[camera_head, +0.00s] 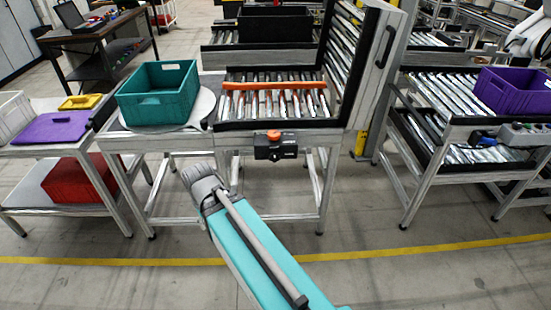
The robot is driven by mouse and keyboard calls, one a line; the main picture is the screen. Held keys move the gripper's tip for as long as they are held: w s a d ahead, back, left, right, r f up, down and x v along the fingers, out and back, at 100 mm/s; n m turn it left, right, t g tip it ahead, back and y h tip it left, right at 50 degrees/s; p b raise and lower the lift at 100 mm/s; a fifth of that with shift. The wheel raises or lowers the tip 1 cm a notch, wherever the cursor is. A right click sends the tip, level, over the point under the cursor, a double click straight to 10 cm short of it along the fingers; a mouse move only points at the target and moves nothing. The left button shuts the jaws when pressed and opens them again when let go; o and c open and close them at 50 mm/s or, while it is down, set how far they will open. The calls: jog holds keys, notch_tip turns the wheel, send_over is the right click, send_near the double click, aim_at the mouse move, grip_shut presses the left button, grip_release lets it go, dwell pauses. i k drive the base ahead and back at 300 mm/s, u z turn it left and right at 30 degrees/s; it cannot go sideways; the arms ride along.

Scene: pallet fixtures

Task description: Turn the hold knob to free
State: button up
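A small black control box (268,152) is fixed to the front edge of the roller conveyor in the middle. An orange-red knob-like part (274,134) sits on top of it. The box face has small markings, too small to read, so I cannot tell the setting or be sure which part is the hold knob. My turquoise arm link (265,258) reaches up from the bottom, with a grey joint (202,184) at its far end, below and left of the box. No gripper fingers show, and nothing of mine is seen touching the box.
A long orange bar (273,85) lies across the conveyor rollers. A teal crate (157,92) stands on a round plate to the left. A tall roller frame (359,60) with a black handle rises at the right. Open floor with a yellow line (420,248) lies in front.

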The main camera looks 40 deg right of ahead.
aim_at(274, 157)
jog(key=z, duration=0.05)
jog(key=k, duration=1.5)
jog(key=z, duration=1)
jog(key=i, duration=1)
